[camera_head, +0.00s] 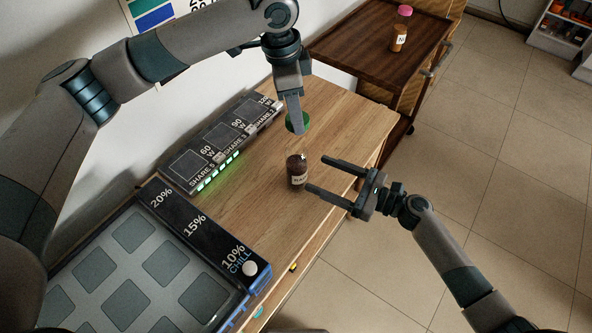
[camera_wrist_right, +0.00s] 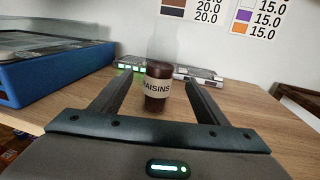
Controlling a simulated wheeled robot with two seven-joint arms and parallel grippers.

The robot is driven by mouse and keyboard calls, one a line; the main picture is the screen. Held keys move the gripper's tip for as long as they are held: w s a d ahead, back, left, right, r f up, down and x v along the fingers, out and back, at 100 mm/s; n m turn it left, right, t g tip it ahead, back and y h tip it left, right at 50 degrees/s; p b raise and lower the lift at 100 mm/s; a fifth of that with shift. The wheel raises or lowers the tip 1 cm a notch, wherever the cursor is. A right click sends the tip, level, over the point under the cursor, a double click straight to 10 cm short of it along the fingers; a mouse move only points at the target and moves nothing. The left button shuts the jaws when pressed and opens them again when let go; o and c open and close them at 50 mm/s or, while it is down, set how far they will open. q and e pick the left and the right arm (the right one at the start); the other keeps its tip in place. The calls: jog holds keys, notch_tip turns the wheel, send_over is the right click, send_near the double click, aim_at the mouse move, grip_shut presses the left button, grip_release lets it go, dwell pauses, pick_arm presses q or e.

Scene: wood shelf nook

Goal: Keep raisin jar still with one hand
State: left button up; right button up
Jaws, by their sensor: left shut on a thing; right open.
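The raisin jar (camera_head: 296,172), dark with a pale label, stands upright and open-topped on the wooden counter (camera_head: 262,213). In the right wrist view the jar (camera_wrist_right: 157,88) reads "RAISINS" and appears between the fingers. My right gripper (camera_head: 317,174) is open, its fingers pointing at the jar from the right. In the head view the jar is at or just beyond the fingertips, not clamped. My left gripper (camera_head: 294,120) is above and behind the jar, pointing down, shut on a green lid (camera_head: 304,123), apart from the jar. Its fingers partly hide the lid.
A black panel with lit green strips (camera_head: 219,144) lies along the wall, left of the jar. A blue-edged tray with a percentage strip (camera_head: 197,224) is at the front left. A pink-lidded jar (camera_head: 400,32) stands on a brown cart (camera_head: 362,42) behind. The counter's right edge is close.

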pick_arm(q)
jog(key=shift+a, duration=0.15)
pick_arm(e)
jog(key=shift+w+a, duration=0.2)
jog(key=shift+a, duration=0.25)
jog(key=x, duration=1.1)
jog(key=c, duration=1.6)
pick_arm(q)
send_over(297, 144)
jog(key=shift+w+a+f, duration=0.1)
jog(key=shift+a+f, duration=0.05)
jog(key=shift+f, duration=1.1)
jog(key=shift+a+f, duration=0.15)
jog(key=shift+f, duration=1.05)
jog(key=shift+f, duration=0.1)
jog(key=shift+f, duration=0.8)
jog(key=shift+f, duration=0.6)
